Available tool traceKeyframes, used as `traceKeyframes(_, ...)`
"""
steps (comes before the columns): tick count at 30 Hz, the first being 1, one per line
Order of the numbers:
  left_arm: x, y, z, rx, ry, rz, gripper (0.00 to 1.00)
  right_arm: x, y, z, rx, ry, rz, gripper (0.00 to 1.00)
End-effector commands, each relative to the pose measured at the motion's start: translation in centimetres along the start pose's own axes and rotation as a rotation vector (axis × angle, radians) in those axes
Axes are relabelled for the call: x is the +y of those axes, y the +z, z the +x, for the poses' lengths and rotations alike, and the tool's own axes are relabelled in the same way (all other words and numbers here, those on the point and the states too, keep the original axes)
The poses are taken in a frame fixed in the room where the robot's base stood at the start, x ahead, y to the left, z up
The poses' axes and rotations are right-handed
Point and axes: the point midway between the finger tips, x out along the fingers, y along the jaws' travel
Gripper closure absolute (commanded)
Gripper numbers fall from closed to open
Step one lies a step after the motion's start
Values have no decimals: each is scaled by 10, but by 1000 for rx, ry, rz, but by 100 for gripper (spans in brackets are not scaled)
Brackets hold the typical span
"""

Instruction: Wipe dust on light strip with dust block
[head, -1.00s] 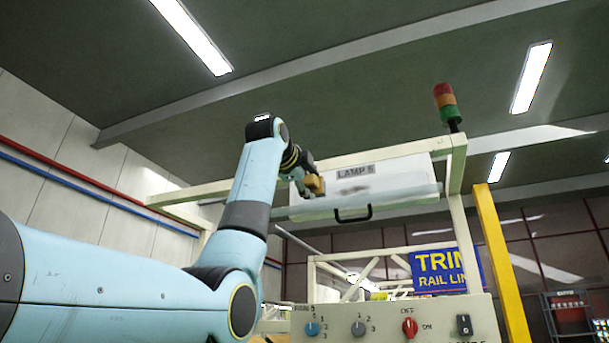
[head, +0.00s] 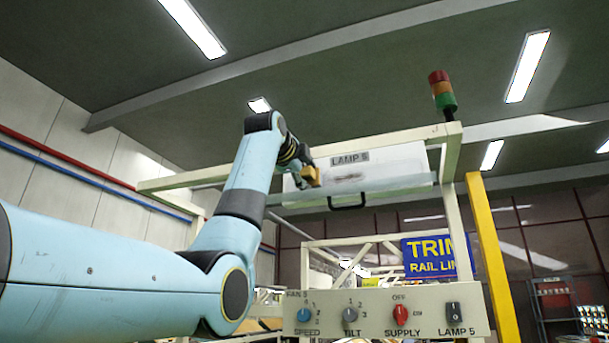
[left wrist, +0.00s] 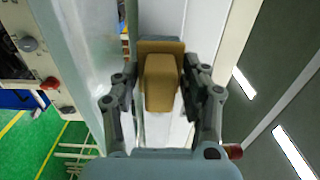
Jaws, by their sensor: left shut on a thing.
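The light strip is a white panel (head: 395,168) labelled LAMP 5, hung from a cream frame, with a dark dust smudge (head: 347,178) below the label and a black handle at its lower edge. My left gripper (head: 304,170) is at the panel's left end, shut on the tan dust block (head: 312,177). In the left wrist view the dust block (left wrist: 160,80) sits between both fingers, in front of the white panel. I cannot tell whether the block touches the panel. My right gripper is in neither current view.
A control panel (head: 385,310) with knobs and a LAMP 5 switch stands below. A yellow post (head: 495,255) and a red, orange and green signal light (head: 442,93) are at the right. A blue TRIM sign (head: 430,258) hangs under the frame.

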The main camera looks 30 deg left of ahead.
Motion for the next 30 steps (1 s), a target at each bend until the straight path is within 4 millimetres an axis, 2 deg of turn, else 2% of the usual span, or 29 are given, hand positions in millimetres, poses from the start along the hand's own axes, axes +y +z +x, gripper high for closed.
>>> traceKeyframes(30, 0, -4, 17, 1, 0, 0, 81, 0, -3, 0, 5, 0, 0, 68)
